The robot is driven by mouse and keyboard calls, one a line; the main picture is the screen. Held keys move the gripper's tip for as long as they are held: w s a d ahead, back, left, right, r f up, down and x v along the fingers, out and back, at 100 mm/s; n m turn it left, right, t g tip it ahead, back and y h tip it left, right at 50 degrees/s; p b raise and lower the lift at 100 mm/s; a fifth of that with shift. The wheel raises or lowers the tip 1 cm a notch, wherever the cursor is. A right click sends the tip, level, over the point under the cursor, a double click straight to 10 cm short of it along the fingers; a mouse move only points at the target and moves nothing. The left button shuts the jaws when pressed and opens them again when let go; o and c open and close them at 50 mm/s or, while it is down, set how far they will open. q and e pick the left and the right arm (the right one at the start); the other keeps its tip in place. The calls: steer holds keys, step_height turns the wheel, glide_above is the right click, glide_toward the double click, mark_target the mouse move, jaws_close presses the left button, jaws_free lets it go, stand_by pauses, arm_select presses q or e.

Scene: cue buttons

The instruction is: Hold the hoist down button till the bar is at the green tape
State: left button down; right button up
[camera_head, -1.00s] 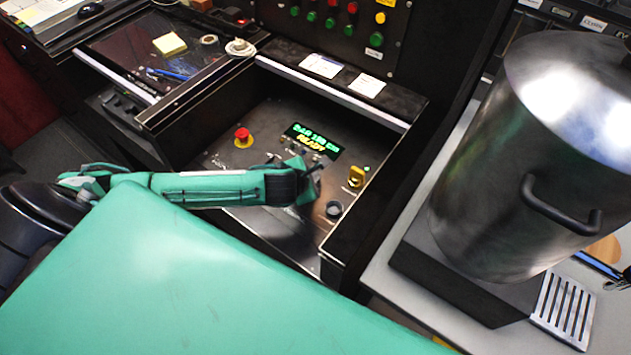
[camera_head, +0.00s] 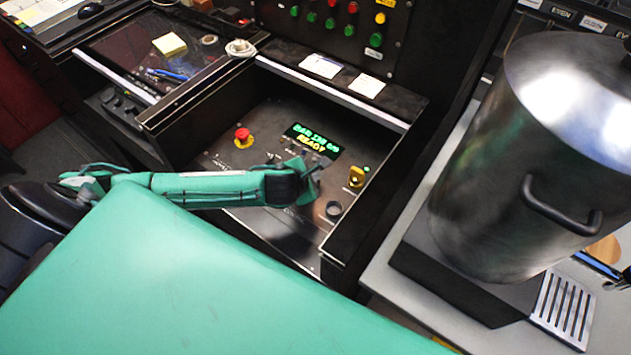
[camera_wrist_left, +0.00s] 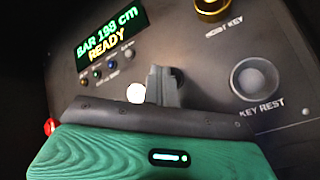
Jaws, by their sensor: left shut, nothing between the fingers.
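The sloped hoist panel (camera_head: 270,155) lies in the console. Its display (camera_head: 312,140) reads "BAR", about 190-odd cm, and "READY"; it also shows in the left wrist view (camera_wrist_left: 110,35). Under the display is a row of small buttons (camera_wrist_left: 108,68); their labels are too small to read. A white round button (camera_wrist_left: 136,92) shows right beside my fingertips. My left gripper (camera_head: 312,178) is shut and empty over the panel, its fingers also in the left wrist view (camera_wrist_left: 162,84). I cannot tell whether they touch a button. The bar and green tape are not in view.
A red mushroom button (camera_head: 242,135) is left of the display. A yellow key switch (camera_head: 357,176) and the round key rest (camera_head: 334,208) are right of my gripper. Raised console walls (camera_head: 375,195) border the panel. A large metal pot (camera_head: 530,160) stands at the right.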

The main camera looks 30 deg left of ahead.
arm_select(q)
steer(key=shift+f, duration=0.1)
steer(key=shift+f, duration=0.25)
steer(key=shift+f, duration=0.4)
stand_by(2.0)
stand_by(4.0)
steer(key=shift+r+p, duration=0.1)
steer(key=shift+p, duration=0.2)
steer(key=shift+r+p, duration=0.8)
steer(key=shift+p, duration=0.35)
